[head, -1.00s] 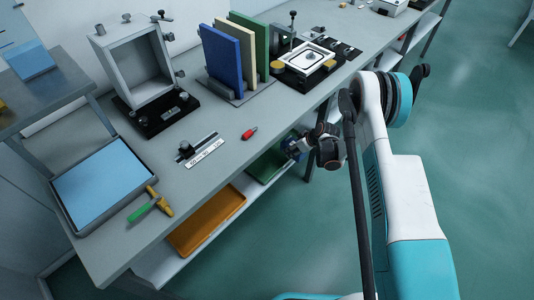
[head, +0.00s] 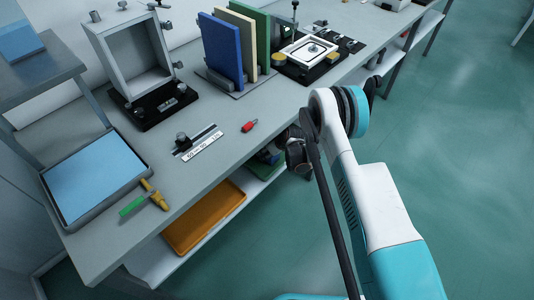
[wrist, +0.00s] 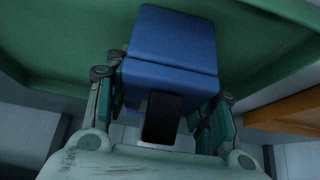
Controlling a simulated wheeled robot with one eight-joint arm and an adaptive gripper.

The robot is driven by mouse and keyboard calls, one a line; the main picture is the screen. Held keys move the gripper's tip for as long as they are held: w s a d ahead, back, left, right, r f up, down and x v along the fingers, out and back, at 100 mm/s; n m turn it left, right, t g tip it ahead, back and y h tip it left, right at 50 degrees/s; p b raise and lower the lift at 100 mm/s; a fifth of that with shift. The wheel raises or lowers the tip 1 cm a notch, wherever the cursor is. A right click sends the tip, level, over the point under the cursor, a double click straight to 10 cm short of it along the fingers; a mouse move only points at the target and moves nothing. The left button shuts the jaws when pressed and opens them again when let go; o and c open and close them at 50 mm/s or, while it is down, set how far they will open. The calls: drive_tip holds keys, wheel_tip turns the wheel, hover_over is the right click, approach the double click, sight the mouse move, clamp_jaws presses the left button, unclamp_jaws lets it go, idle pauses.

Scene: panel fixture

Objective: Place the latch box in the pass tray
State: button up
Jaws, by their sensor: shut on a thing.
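The blue latch box (wrist: 172,50) is between the two fingers of my gripper (wrist: 163,100) in the wrist view. The gripper is shut on it. A green tray, which I take for the pass tray (wrist: 60,35), spreads behind and around the box in the wrist view. I cannot tell whether the box touches its floor. In the head view only a small part of the green tray (head: 264,156) shows on the lower shelf, beneath the bench edge. My arm and the bench hide most of the box and gripper there.
An orange tray (head: 203,215) lies on the lower shelf beside the green one. The bench (head: 215,165) above holds a grey frame fixture (head: 135,55), upright coloured panels (head: 222,50), a red-handled item (head: 249,126) and a blue-floored tray (head: 97,178). Open floor lies right.

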drive_tip(key=shift+r, duration=0.1)
drive_tip(key=o, duration=1.5)
drive_tip(key=p+v, duration=0.4)
drive_tip(key=v, duration=0.8)
